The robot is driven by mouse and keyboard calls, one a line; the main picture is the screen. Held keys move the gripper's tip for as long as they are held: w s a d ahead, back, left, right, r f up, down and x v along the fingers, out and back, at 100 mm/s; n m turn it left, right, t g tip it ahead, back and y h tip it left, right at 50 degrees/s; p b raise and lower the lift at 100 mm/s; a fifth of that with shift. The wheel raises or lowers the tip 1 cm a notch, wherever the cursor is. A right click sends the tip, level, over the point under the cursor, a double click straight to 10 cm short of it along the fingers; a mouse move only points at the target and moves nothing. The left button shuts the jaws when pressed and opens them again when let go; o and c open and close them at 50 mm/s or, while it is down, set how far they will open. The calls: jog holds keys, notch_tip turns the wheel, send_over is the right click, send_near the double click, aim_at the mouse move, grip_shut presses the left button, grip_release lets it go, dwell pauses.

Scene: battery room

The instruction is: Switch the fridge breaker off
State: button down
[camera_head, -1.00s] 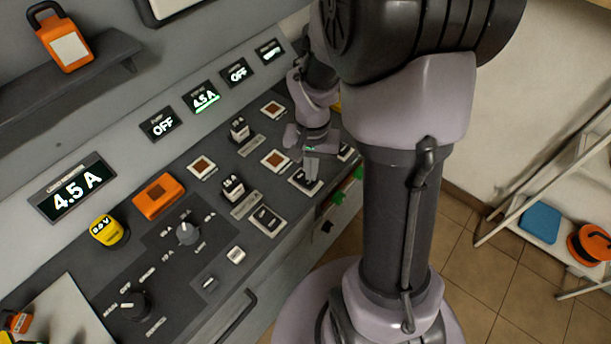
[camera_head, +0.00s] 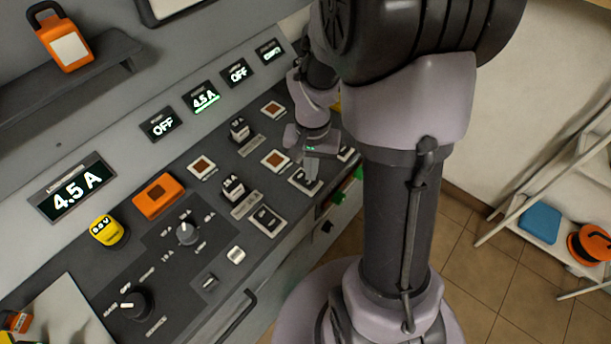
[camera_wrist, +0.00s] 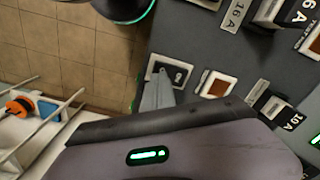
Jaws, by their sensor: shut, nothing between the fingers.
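My gripper (camera_head: 311,173) is shut and empty, low over a rocker switch (camera_head: 298,183) on the sloping panel. In the wrist view the fingertips (camera_wrist: 158,90) overlap the same rocker switch (camera_wrist: 179,75); I cannot tell whether they touch it. Two black breaker blocks (camera_head: 233,187) (camera_head: 240,128) stand on the panel, and one shows a 10 A label in the wrist view (camera_wrist: 276,108). The small name labels are unreadable, so I cannot tell which control belongs to the fridge. One small display reads 4.5 A (camera_head: 205,98); two beside it read OFF (camera_head: 162,124) (camera_head: 238,72).
A large display (camera_head: 73,187) also reads 4.5 A. An orange box (camera_head: 158,196), a yellow button (camera_head: 107,230) and rotary knobs (camera_head: 187,233) stand left on the panel. Brown square indicators (camera_head: 276,160) sit beside the switches. A white shelf (camera_head: 517,225) stands right over tiled floor.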

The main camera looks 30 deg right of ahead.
jog(key=shift+f+b, duration=0.85)
jog(key=shift+f, duration=0.15)
dwell(0.5)
jog(key=shift+r, duration=0.1)
notch_tip(320, 180, up, 7)
jog(key=p, duration=0.6)
